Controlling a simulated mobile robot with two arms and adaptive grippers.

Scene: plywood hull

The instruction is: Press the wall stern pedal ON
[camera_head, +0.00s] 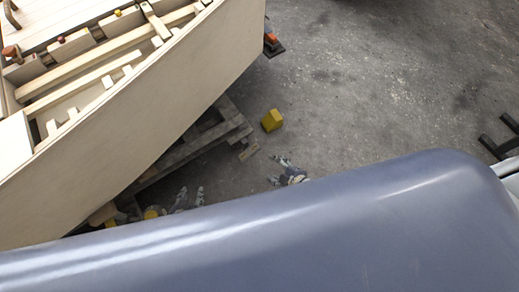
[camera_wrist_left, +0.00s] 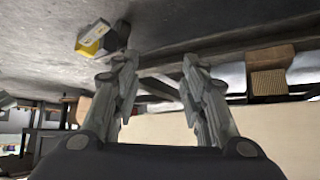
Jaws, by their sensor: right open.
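The plywood hull (camera_head: 140,95) fills the upper left of the head view. A small orange and black fixture (camera_head: 272,44) shows beside its far right end; it may be the stern pedal, but it is too small to tell its state. My left gripper (camera_head: 191,193) is low beside the hull's lower edge, well apart from that fixture. In the left wrist view my left gripper (camera_wrist_left: 158,62) is open, with nothing between its fingers. My right gripper (camera_head: 277,170) is open and empty over the grey floor, right of the left one.
A yellow block (camera_head: 272,120) sits on the floor right of the hull. A wooden pallet-like support (camera_head: 205,135) lies under the hull. Black bars (camera_head: 500,140) stand at the right edge. The grey floor (camera_head: 390,80) between is clear. A yellow and white object (camera_wrist_left: 95,38) shows in the wrist view.

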